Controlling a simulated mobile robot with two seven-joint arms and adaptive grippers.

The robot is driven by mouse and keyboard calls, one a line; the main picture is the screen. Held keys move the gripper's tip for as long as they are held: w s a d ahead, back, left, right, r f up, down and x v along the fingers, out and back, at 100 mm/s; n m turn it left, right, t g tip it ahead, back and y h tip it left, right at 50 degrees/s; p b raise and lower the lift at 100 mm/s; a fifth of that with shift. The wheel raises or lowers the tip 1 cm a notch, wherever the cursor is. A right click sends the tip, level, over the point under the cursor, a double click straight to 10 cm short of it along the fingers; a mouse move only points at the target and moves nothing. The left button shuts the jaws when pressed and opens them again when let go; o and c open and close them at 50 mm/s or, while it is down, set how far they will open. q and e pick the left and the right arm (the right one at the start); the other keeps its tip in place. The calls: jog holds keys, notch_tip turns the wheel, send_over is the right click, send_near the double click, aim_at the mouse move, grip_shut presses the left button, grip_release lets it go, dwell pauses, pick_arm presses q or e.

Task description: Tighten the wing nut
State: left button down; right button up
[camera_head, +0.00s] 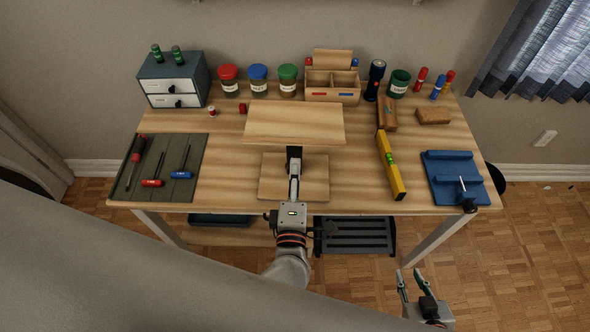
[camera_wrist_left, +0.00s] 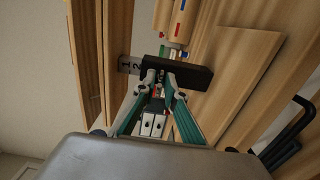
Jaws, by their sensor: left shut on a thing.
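A wooden stand has a slanted top board (camera_head: 295,123) and a base board (camera_head: 312,180) at the front middle of the desk. My left gripper (camera_head: 294,158) reaches in between these boards. In the left wrist view, its green fingers (camera_wrist_left: 159,82) close on a black bar-shaped piece (camera_wrist_left: 190,76), which looks like the wing nut. A small plate marked 1 and 2 (camera_wrist_left: 129,65) is beside it. The fingers and top board hide much of the joint. My right gripper (camera_head: 410,275) is open and empty, beyond the desk's front edge at the lower right.
A green mat (camera_head: 196,142) with screwdrivers and hex keys lies left. A yellow level (camera_head: 391,168) and blue vise-like fixture (camera_head: 455,172) are right. Jars, a wooden organizer (camera_head: 333,88) and a drawer box (camera_head: 172,80) line the back.

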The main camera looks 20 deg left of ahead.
pick_arm(q)
jog(key=c, duration=2.1)
grip_release()
jog(key=v, duration=0.7)
jog(key=shift+s, duration=0.25)
